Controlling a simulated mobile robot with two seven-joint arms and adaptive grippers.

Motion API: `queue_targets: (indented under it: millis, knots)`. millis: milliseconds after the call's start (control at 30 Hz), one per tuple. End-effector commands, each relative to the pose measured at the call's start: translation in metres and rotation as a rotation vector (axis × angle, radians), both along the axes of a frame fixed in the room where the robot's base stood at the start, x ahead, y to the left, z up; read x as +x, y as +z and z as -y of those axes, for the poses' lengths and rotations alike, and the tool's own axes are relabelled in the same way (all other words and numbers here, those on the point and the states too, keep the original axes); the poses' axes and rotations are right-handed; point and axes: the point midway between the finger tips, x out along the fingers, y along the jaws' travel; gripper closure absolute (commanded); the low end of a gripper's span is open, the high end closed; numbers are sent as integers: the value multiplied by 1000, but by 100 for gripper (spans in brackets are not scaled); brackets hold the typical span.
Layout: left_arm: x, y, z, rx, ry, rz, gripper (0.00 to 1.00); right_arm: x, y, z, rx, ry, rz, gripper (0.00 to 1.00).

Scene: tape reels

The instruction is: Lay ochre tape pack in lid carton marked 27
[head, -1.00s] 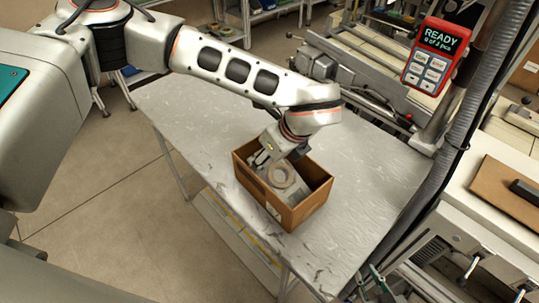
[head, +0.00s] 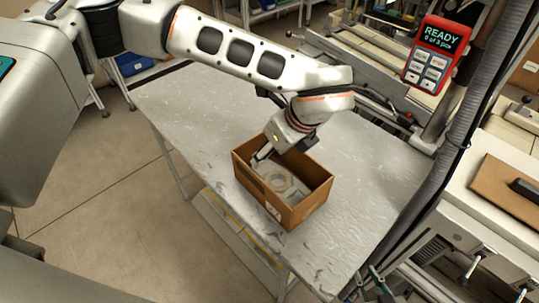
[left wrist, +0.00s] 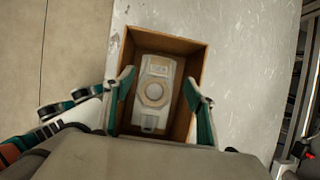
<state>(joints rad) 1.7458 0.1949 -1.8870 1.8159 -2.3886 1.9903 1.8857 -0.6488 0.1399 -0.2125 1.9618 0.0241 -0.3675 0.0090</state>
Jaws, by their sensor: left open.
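An open brown carton (head: 311,207) stands on the grey table, with a pale label on its near side too small to read. It also shows in the left wrist view (left wrist: 190,47). Inside lies a pale block-shaped pack with a round tan centre (head: 279,183), seen from above in the left wrist view (left wrist: 154,92); it looks beige rather than clearly ochre. My left gripper (left wrist: 157,88) is open over the carton, its teal fingers apart on either side of the pack. In the head view, its fingers (head: 262,154) are partly hidden at the carton's back corner. My right gripper is not seen.
The grey table (head: 200,115) is clear around the carton. A red counter (head: 437,52) reading READY hangs at the upper right beside a dark post (head: 462,120). A bench with a brown board (head: 505,190) stands at the right.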

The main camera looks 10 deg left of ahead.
Motion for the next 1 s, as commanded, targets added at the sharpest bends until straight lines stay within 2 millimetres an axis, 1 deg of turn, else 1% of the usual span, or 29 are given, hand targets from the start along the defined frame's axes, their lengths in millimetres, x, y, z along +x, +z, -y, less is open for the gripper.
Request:
queue_targets:
  millis: [33, 200, 300, 400, 600, 1000]
  knots:
    - [-2, 10, 5, -1, -2, 5, 44, 0, -4, 0, 0, 0, -1, 79]
    - [-11, 41, 17, 0, -1, 5, 44, -1, -9, 0, 0, 0, -3, 79]
    - [-16, 57, 22, -1, -2, 4, 44, -1, -11, 0, 0, 0, -4, 79]
    - [-19, 67, 26, 1, 0, 2, 44, -2, -13, 0, 0, 0, -5, 79]
    - [-22, 77, 30, -1, 0, 1, 44, -2, -14, 0, 0, 0, -5, 79]
    - [-22, 77, 30, 0, 0, 0, 44, -2, -13, 0, 0, 0, -5, 79]
